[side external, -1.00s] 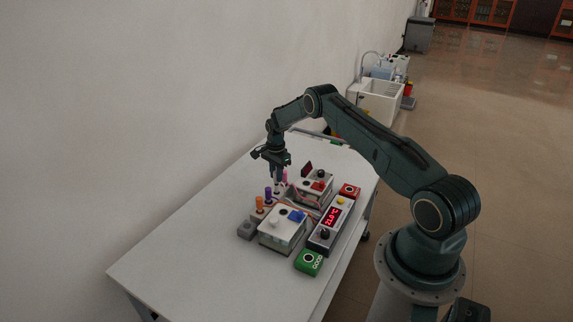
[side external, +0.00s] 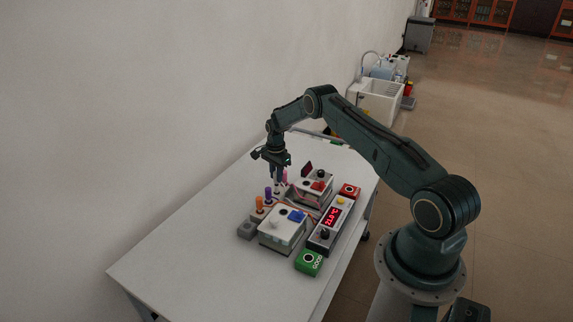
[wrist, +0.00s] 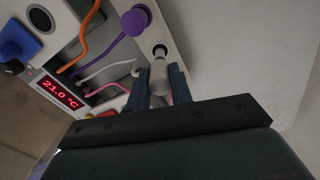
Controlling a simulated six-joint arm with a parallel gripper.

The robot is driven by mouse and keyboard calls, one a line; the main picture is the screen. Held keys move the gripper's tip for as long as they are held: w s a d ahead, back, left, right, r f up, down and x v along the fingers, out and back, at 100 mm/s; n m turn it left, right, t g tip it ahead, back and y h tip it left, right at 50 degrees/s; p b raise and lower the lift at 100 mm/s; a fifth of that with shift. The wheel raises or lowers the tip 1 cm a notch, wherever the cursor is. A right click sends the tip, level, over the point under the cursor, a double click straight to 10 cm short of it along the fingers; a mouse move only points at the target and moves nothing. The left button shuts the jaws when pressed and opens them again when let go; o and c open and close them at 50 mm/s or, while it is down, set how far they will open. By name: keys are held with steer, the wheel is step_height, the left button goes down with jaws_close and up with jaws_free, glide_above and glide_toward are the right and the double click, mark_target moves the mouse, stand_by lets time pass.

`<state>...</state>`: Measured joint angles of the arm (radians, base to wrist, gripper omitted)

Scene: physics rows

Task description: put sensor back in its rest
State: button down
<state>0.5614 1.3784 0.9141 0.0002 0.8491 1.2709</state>
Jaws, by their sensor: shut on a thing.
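My gripper (wrist: 162,88) is shut on a pale grey-white sensor (wrist: 158,77). In the side view my gripper (side external: 277,176) points down over the sensor rest at the back of the apparatus. The rest (wrist: 170,25) is a pale block; a dark round hole with a light ring (wrist: 160,50) shows just beyond the held sensor's end in the wrist view. I cannot tell whether the sensor's tip is in the hole. A purple sensor (wrist: 134,21) sits beside it, also seen in the side view (side external: 268,192). An orange sensor (side external: 260,203) stands farther along the row.
A box with a blue switch (side external: 296,215), another with a red one (side external: 319,185) and a red display reading 21.0 °C (side external: 333,216) stand in front. Orange, purple, white and pink cables cross beside the rest (wrist: 95,72). A green block (side external: 309,262) is at the near edge. The table's left side (side external: 180,255) is clear.

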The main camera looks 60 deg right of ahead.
steer(key=shift+f, duration=1.7)
stand_by(2.0)
steer(key=c, duration=0.8)
jaws_free()
steer(key=shift+o, duration=0.2)
steer(key=shift+r, duration=0.15)
steer(key=shift+r, duration=3.1)
